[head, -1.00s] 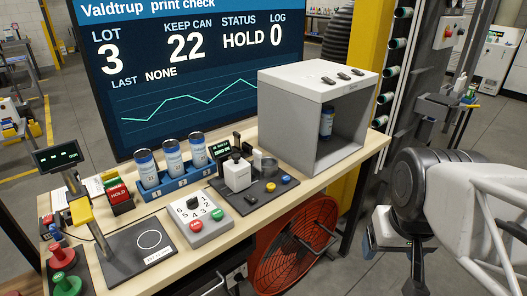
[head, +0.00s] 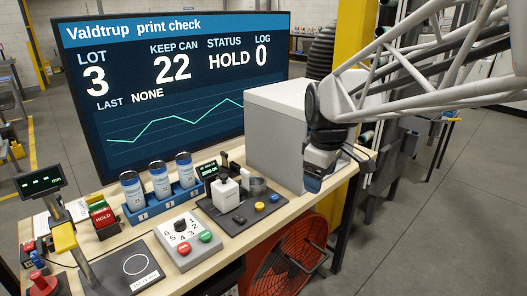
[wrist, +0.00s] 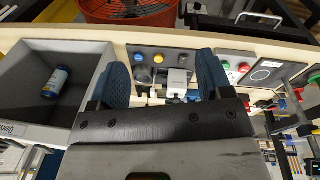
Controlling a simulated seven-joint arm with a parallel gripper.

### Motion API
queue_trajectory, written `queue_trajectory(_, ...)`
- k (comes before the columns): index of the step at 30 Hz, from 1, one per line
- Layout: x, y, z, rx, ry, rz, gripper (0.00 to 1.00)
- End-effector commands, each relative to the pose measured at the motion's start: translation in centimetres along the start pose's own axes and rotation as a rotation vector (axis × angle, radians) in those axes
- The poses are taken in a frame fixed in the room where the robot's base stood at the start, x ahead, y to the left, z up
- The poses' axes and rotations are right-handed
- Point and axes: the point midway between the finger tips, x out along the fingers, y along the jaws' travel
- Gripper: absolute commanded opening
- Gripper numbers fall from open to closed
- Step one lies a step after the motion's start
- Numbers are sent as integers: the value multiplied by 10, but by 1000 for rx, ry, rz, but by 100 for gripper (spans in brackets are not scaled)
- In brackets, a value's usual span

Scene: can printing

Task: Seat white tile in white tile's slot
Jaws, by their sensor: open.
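I cannot clearly make out a white tile or its slot in either view. A pale flat piece (head: 77,209) lies behind the red HOLD block (head: 103,217) at the left of the bench, too small to identify. My gripper (head: 313,184) is in front of the grey box at the bench's right end, far from the HOLD block. In the wrist view my gripper (wrist: 163,82) has its two blue fingers spread wide, with nothing held between them. The dark pad and its white-topped device show beyond the fingers.
The grey box (head: 270,130) holds a blue can (wrist: 55,82). Several cans stand in a blue rack (head: 165,203). A dial box (head: 186,240), a white device (head: 225,193) and a black plate with a circle (head: 120,272) crowd the bench. A large screen (head: 170,85) stands behind.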

Motion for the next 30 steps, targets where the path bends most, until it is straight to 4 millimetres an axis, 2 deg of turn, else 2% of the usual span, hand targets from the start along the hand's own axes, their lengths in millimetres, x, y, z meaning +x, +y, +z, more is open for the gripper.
queue_trajectory(1,4,8,-14,-54,-4,-7,72)
queue_trajectory(6,15,29,-56,-249,-10,-25,72)
queue_trajectory(15,43,59,-134,-593,-17,-60,72)
queue_trajectory(30,112,86,-264,-1155,-9,-121,72)
